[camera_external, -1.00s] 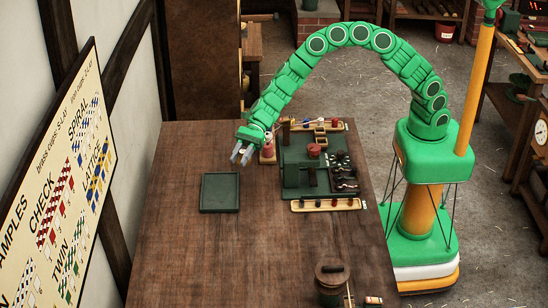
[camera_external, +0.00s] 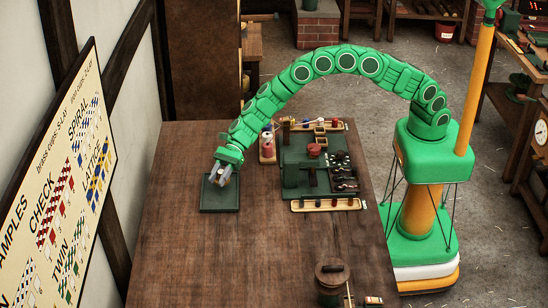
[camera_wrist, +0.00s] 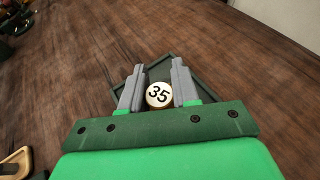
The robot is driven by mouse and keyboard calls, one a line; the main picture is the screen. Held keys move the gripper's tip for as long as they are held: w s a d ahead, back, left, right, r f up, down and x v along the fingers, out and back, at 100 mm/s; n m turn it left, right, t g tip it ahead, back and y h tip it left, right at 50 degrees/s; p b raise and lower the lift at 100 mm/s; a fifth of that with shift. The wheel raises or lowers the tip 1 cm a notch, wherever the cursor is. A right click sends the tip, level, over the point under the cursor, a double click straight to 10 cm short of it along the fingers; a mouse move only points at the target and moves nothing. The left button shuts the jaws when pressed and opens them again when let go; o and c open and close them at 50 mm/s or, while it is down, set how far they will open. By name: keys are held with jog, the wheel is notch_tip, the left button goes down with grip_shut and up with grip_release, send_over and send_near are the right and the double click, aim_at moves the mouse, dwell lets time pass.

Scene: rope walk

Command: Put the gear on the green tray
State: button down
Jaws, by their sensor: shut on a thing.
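My gripper (camera_external: 221,179) is over the dark green tray (camera_external: 220,206) on the left part of the table. In the wrist view my gripper (camera_wrist: 158,80) has its two grey fingers on either side of the gear, shut on it. The tray (camera_wrist: 170,62) lies behind and below the fingers in that view. I cannot tell whether the gear touches the tray floor.
A dark green board (camera_external: 300,150) with a red pot and small parts lies to the right. Wooden racks stand at its front (camera_external: 328,205) and back. A pinkish spool (camera_external: 267,146) stands beside it. A lidded pot (camera_external: 331,290) is near the front. The table's front left is clear.

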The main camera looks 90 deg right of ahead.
aim_at(217, 194)
jog(key=shift+w+a+f, duration=0.1)
jog(key=shift+w+f, duration=0.2)
jog(key=shift+f, duration=0.1)
jog(key=shift+w+f, duration=0.1)
jog(key=shift+w+a+f, duration=0.1)
jog(key=shift+f, duration=1.5)
jog(key=shift+f, duration=0.15)
jog(key=c, duration=0.8)
grip_release()
jog(key=shift+c, duration=0.2)
jog(key=shift+s+d+r, duration=0.2)
jog(key=shift+d+r, duration=0.2)
jog(key=shift+d, duration=0.1)
jog(key=v, duration=1.1)
